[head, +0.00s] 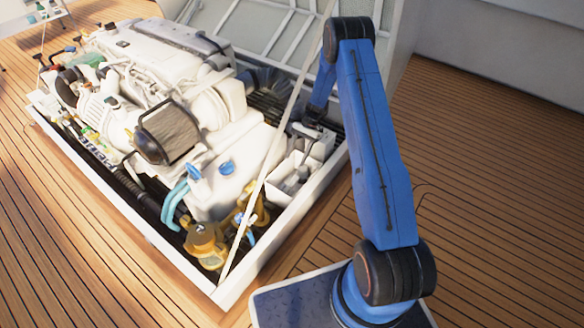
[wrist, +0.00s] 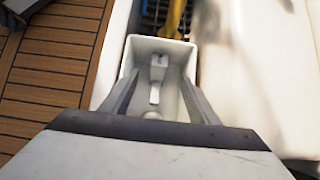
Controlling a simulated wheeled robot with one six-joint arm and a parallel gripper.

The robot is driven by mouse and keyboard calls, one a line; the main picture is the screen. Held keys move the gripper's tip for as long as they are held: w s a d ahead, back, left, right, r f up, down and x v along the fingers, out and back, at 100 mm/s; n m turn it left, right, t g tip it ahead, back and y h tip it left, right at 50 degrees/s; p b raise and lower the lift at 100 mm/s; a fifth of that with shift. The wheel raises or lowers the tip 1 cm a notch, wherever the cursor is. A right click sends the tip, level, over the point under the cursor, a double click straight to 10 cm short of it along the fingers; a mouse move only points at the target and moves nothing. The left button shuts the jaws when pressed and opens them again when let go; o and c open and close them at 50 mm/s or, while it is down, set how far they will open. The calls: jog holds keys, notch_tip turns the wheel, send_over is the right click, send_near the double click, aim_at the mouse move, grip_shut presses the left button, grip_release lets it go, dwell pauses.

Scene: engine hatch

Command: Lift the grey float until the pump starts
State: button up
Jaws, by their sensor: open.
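In the wrist view a small pale grey-white part, likely the float (wrist: 157,68), sits inside an open white box (wrist: 133,46). It has a wider block at the far end and a narrower stem nearer me. A rounded pale piece shows below it, partly hidden by my wrist. My gripper (wrist: 160,78) is open, with one finger on each side of the part and nothing held. I cannot tell whether the fingers touch the box walls. In the head view my gripper (head: 307,133) is over the white box (head: 290,178) at the hatch's right side; the float cannot be made out there.
A large white engine (head: 160,65) fills the hatch, with a yellow-brown fitting (head: 205,243) near its front corner. A thin pale strut (head: 262,180) slants up close to my arm. The raised hatch lid (head: 262,35) stands behind. Wooden deck (head: 480,160) to the right is clear.

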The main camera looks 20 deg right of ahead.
jog(key=v, duration=0.6)
dwell(0.3)
jog(key=s+a+r+n+t+h, duration=0.15)
jog(key=s+r, duration=0.35)
jog(key=r, duration=0.7)
jog(key=s+a+r+n+t+h, duration=0.15)
jog(key=s+r, duration=0.45)
jog(key=r, duration=0.7)
jog(key=s+a+r+n+t+h, duration=0.1)
jog(key=s+r+n, duration=0.3)
jog(key=r, duration=0.8)
jog(key=s+r+n+t+h, duration=0.1)
jog(key=s+r, duration=0.3)
jog(key=s, duration=0.4)
jog(key=s+r+t, duration=0.1)
jog(key=s+r, duration=0.4)
jog(key=s, duration=0.3)
jog(key=s+n+t+h, duration=0.1)
jog(key=s+n+t, duration=0.1)
jog(key=s, duration=1.4)
jog(key=shift+s+n+t, duration=0.15)
jog(key=shift+n+t, duration=0.25)
jog(key=shift+t, duration=0.2)
